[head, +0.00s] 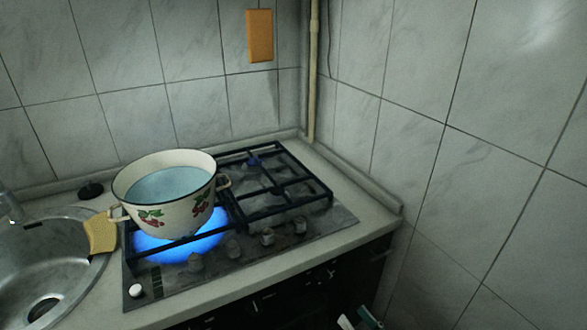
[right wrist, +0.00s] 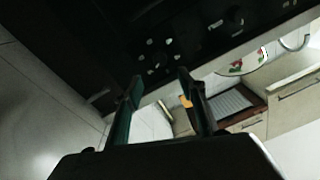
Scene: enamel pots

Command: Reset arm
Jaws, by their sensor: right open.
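My right gripper (head: 360,319) shows only in part at the bottom edge of the head view, low in front of the stove's dark front. In the right wrist view its two fingers (right wrist: 158,85) stand apart with nothing between them. My left gripper is in neither view. A white enamel pot (head: 166,196) with a cherry pattern stands on the front left burner of the gas stove (head: 255,265). It holds a bluish liquid, and a blue flame glows beneath it. Part of the pot also shows in the right wrist view (right wrist: 240,66), apart from the gripper.
A metal sink (head: 75,285) lies left of the stove, with a yellow sponge (head: 101,233) at its rim. Tiled walls close off the back and right. An orange board (head: 260,36) hangs on the back wall. The stove's right burners carry no pot.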

